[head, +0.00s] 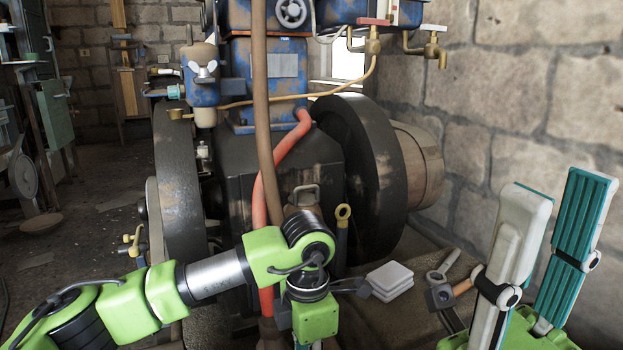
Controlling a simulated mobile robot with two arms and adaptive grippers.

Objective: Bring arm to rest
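My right gripper (561,188) stands upright at the right edge, with its white and teal fingers apart and nothing between them. It is in front of the stone wall, clear of the engine. My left arm comes in from the left and crosses low in front of the engine (300,165). Its green and black wrist (315,318) points down near the bottom middle. The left gripper's fingers are almost wholly cut off by the bottom edge, so their state is hidden. The engine has a dark flywheel (360,170) on its right and another wheel (175,185) on its left.
A white stacked block (390,275) lies on the stone ledge between my arms. A hammer-like tool (445,294) and a grey ring-ended part (443,266) lie beside it.

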